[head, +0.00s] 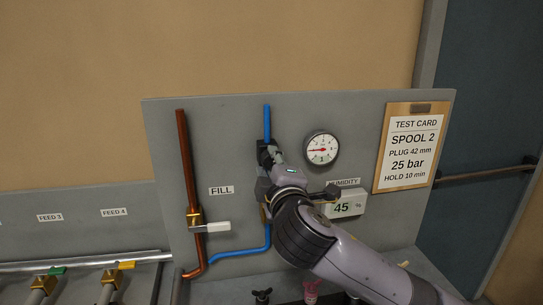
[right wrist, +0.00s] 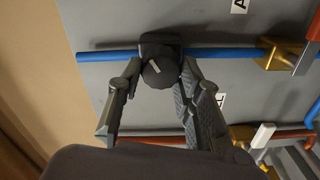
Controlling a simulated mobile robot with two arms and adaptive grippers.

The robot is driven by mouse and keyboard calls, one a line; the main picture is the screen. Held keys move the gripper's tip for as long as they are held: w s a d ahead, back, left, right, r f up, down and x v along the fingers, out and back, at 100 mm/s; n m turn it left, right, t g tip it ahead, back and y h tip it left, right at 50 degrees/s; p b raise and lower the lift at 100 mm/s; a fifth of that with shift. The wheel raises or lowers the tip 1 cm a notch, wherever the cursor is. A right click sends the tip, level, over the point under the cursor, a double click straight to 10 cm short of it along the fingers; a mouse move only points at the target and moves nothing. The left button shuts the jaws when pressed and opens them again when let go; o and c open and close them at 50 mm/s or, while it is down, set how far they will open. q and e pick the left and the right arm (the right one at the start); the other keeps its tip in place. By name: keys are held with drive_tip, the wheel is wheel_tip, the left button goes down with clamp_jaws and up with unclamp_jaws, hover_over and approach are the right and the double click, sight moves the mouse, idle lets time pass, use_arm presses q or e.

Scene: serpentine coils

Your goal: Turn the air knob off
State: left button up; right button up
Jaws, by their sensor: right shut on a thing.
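The air knob (right wrist: 158,72) is a dark round knob on a dark body set on the blue pipe (right wrist: 100,57). A pale pointer line on its face stands slanted to the pipe. My right gripper (right wrist: 163,74) is shut on the knob, one finger on each side of it. In the head view my right gripper (head: 268,165) covers most of the knob, with the blue pipe (head: 267,122) coming out above it. The label beside the pipe is cut off in the right wrist view. My left gripper is not in view.
A copper pipe (head: 187,155) with a white-handled valve (head: 210,226) stands left of my right gripper. A round gauge (head: 321,148), a humidity display (head: 346,206) and a test card (head: 405,150) are to the right. More valves (head: 110,277) line the lower left.

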drive_tip(key=n+p, duration=0.2)
drive_tip(key=n, duration=0.1)
drive_tip(key=shift+n, duration=0.4)
drive_tip(key=n+p, duration=0.3)
drive_tip(key=shift+n, duration=0.3)
drive_tip(key=n+p, duration=0.2)
drive_tip(key=n, duration=0.1)
drive_tip(key=shift+f+n+p, duration=0.2)
drive_tip(key=shift+n+p, duration=0.1)
drive_tip(key=shift+f+n+p, duration=0.1)
drive_tip(key=shift+n+p, duration=0.2)
drive_tip(key=shift+n, duration=0.2)
drive_tip(key=o, duration=1.2)
drive_tip(key=shift+c, duration=0.2)
drive_tip(key=s+d, duration=0.2)
drive_tip(key=s, duration=0.9)
drive_tip(key=shift+s+d, duration=0.25)
drive_tip(key=shift+s, duration=0.15)
